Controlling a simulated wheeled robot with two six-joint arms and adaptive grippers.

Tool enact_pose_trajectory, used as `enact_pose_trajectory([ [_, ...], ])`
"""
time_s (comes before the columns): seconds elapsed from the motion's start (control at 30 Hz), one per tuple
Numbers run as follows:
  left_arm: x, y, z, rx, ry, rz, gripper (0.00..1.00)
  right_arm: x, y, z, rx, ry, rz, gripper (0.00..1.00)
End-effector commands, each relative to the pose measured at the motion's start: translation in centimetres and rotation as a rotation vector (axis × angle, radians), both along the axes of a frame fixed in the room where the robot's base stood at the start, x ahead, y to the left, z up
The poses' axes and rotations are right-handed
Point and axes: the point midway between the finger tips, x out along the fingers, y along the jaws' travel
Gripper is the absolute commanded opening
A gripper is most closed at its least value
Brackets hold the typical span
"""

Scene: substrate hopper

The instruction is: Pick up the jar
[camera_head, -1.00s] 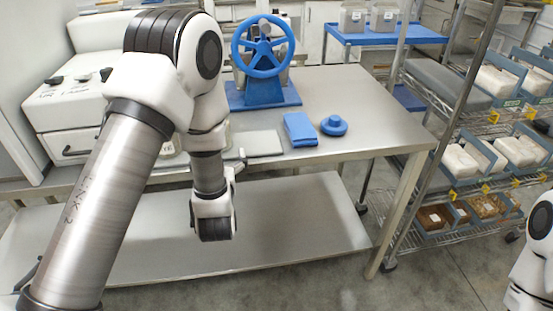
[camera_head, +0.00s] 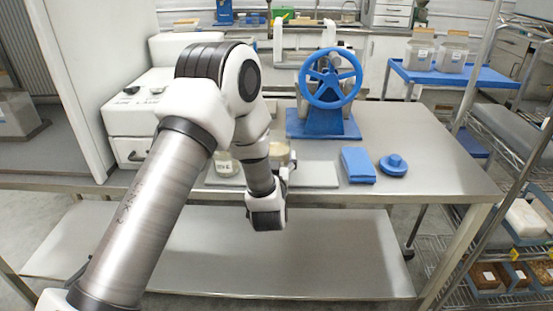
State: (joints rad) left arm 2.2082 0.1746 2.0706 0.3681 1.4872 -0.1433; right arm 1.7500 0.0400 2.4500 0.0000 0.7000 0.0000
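A clear glass jar (camera_head: 226,164) with a pale label stands on the table, partly hidden behind my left arm. A second jar (camera_head: 279,151) with beige contents shows just right of my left wrist, also partly hidden. Both are at a flat light-grey mat (camera_head: 318,175). My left gripper (camera_head: 289,166) is mostly hidden behind my wrist; only a small dark part shows, in front of the second jar in the picture. I cannot tell whether its fingers are open or touching a jar. My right gripper is out of view.
On the steel table (camera_head: 430,165) stand a blue handwheel press (camera_head: 331,80), a folded blue cloth (camera_head: 357,165) and a blue knobbed lid (camera_head: 393,165). A white appliance (camera_head: 135,120) is at the left. A wire rack (camera_head: 470,250) stands right. The table's right part is clear.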

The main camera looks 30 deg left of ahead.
Motion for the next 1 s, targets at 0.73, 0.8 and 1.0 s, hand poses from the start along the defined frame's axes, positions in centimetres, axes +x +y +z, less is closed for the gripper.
enact_pose_trajectory([
  [0.73,0.0,0.0,3.2,-0.001,-0.003,0.000,0.27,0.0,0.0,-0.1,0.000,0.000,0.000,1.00],
  [0.8,-0.7,-0.3,3.5,0.000,0.001,-0.001,0.27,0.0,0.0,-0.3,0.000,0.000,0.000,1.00],
  [1.0,-5.0,-1.8,3.9,0.003,0.001,-0.002,0.27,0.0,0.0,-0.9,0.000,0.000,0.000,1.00],
])
